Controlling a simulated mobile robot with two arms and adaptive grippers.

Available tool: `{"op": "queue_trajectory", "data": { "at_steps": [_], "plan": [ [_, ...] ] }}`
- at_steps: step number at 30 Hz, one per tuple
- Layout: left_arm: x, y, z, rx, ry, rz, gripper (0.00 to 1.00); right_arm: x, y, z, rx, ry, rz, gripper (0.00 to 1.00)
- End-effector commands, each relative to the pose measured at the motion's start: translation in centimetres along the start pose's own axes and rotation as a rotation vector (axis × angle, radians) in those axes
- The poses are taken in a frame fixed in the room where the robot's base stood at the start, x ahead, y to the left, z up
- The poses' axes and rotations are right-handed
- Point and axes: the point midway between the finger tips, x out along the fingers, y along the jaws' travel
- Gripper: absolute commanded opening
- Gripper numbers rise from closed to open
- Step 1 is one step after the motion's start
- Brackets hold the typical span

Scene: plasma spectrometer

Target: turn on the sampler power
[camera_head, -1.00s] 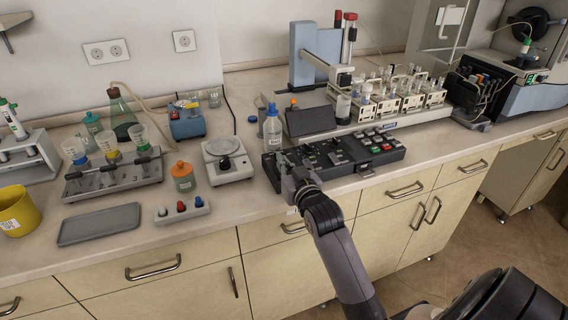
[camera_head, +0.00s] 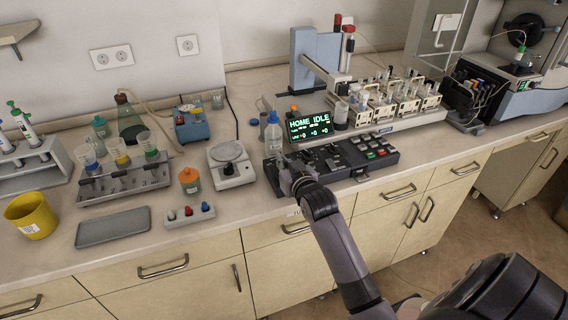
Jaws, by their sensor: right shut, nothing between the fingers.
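The sampler (camera_head: 318,68) stands at the back of the bench, a blue-grey column with an arm over racks of vials. Its display (camera_head: 313,126) is lit with green text reading "HOME IDLE". The black control panel (camera_head: 350,156) lies in front of it, with dark keys at left and red, green and white keys at right. My right gripper (camera_head: 285,165) is shut and empty at the panel's left end. My wrist partly hides that end, so I cannot tell whether the fingertips touch a switch. My left gripper is out of view.
A clear bottle with a blue cap (camera_head: 273,132) stands close behind my right gripper. A white stirrer plate (camera_head: 230,165), an orange-capped jar (camera_head: 190,181) and a small rack with coloured knobs (camera_head: 188,215) are to the left. Cupboard fronts (camera_head: 290,262) drop below the bench edge.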

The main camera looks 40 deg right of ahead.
Motion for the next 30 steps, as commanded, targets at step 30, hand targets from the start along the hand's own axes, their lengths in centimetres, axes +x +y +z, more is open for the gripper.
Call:
{"op": "queue_trajectory", "data": {
  "at_steps": [30],
  "plan": [
    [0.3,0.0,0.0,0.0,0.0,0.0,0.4,-9.7,0.0,-2.8,0.0,-0.001,0.0,0.0]
  ]
}}
